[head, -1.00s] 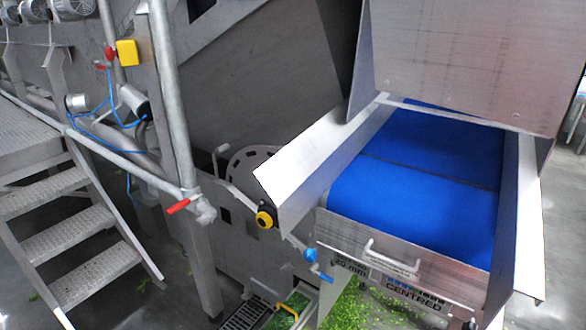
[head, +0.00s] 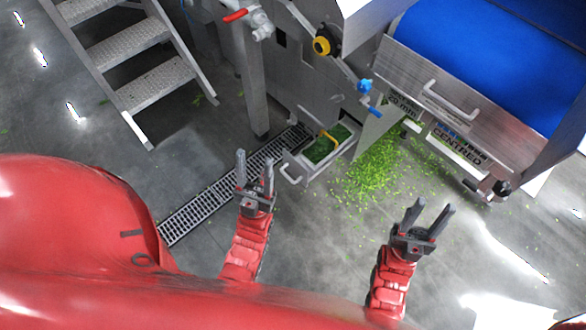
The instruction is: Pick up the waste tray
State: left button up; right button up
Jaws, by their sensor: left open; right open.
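The waste tray (head: 342,153) is a small metal tray with green scraps in it, low by the machine's foot in the middle of the head view. A yellow strip crosses over its scraps, and a light handle (head: 291,172) shows at its near left end. My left gripper (head: 255,165) is open and empty, left of the tray in the picture and apart from it. My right gripper (head: 430,210) is open and empty, to the right of the tray and nearer me, apart from it.
Green scraps (head: 375,170) lie spread on the floor right of the tray. A floor drain grate (head: 205,202) runs at the left. Metal steps (head: 130,45) stand at upper left. A blue conveyor belt (head: 480,60) with a handled front plate (head: 450,100) overhangs the upper right.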

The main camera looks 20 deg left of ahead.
aim_at(317, 151)
jog(key=i+j+z, duration=0.1)
jog(key=j, duration=0.25)
jog(key=i+j+z, duration=0.15)
jog(key=i+j, duration=0.15)
jog(key=i+j+z, duration=0.1)
jog(key=j, duration=0.35)
jog(key=i+j+z, duration=0.15)
jog(key=j, duration=0.25)
jog(key=i, duration=0.1)
